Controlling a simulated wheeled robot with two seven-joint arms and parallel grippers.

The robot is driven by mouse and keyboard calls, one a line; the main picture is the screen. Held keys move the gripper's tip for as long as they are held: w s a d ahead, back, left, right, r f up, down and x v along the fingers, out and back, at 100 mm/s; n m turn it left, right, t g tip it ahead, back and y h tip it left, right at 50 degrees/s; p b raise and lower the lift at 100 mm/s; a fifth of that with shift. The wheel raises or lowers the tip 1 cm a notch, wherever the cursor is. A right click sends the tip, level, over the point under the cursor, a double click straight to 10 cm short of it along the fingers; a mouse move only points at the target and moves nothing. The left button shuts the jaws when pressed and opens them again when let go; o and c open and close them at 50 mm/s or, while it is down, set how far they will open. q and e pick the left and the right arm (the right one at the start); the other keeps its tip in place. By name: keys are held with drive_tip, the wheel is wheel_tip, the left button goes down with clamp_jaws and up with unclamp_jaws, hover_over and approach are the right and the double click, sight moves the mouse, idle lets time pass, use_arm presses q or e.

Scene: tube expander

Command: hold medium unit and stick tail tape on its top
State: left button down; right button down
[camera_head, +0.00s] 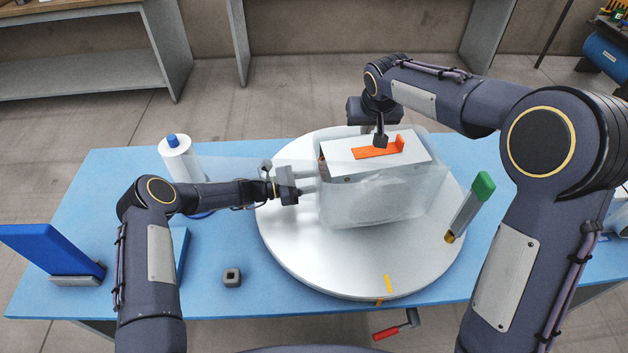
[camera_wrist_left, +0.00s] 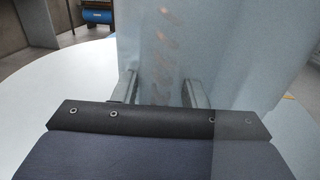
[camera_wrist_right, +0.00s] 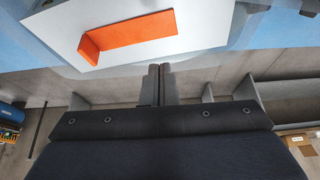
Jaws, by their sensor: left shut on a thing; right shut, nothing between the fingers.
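The medium unit (camera_head: 375,200) is a box wrapped in cloudy see-through film, standing on a round white turntable (camera_head: 300,250). Its pale top is bare, with an orange tail tape (camera_head: 372,153) lying on it and one end bent upright; the tape also shows in the right wrist view (camera_wrist_right: 130,38). My left gripper (camera_head: 312,184) is at the unit's left side, its fingers shut on the wrapped unit; its fingertips (camera_wrist_left: 158,88) meet the film in the left wrist view. My right gripper (camera_head: 380,143) is shut and empty, over the top beside the tape. I cannot tell whether it touches.
A white roll with a blue cap (camera_head: 180,158) stands at the back left of the blue table (camera_head: 110,190). A green-capped tool (camera_head: 468,208) is at the right. The front left table is mostly clear.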

drive_tip(key=shift+d+r, duration=0.1)
drive_tip(key=d, duration=0.2)
drive_tip(key=w+d, duration=0.1)
drive_tip(key=d, duration=0.2)
drive_tip(key=shift+w+d, duration=0.15)
drive_tip(key=shift+d, duration=0.15)
drive_tip(key=shift+f, duration=2.5)
drive_tip(key=shift+f, duration=0.55)
idle(0.6)
drive_tip(key=shift+r, duration=3.05)
use_arm(q)
drive_tip(key=shift+c, duration=2)
unclamp_jaws()
drive_tip(key=shift+o, duration=0.5)
drive_tip(key=o, duration=0.3)
